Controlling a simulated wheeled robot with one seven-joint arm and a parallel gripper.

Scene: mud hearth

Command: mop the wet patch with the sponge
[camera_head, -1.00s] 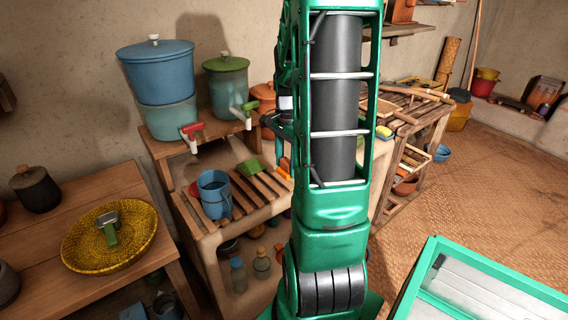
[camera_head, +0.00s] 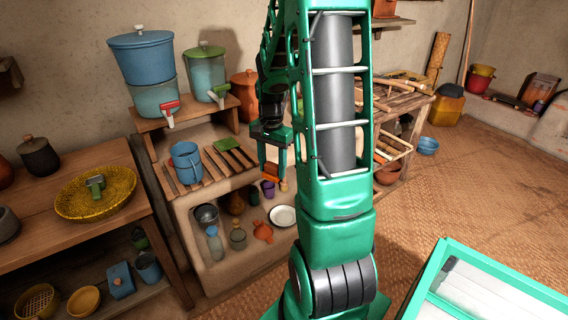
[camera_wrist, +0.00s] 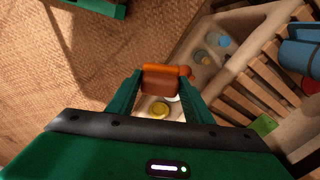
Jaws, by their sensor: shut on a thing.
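My gripper (camera_wrist: 165,93) is shut on an orange-brown block-like thing (camera_wrist: 165,78). It is held in the air in front of the slatted drying rack. In the head view my gripper (camera_head: 275,162) hangs at the rack's right end, with the orange thing (camera_head: 270,172) at its fingertips. I cannot tell whether this is the sponge. I cannot make out a wet patch in either view; my arm hides part of the bench behind it.
A blue mug (camera_head: 187,163) and a flat green thing (camera_head: 226,144) sit on the slatted rack (camera_head: 203,178). A plate (camera_head: 282,215), bottles and pots stand on the shelf below. Water pots (camera_head: 150,65) stand behind. The woven floor at right (camera_head: 480,190) is mostly clear.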

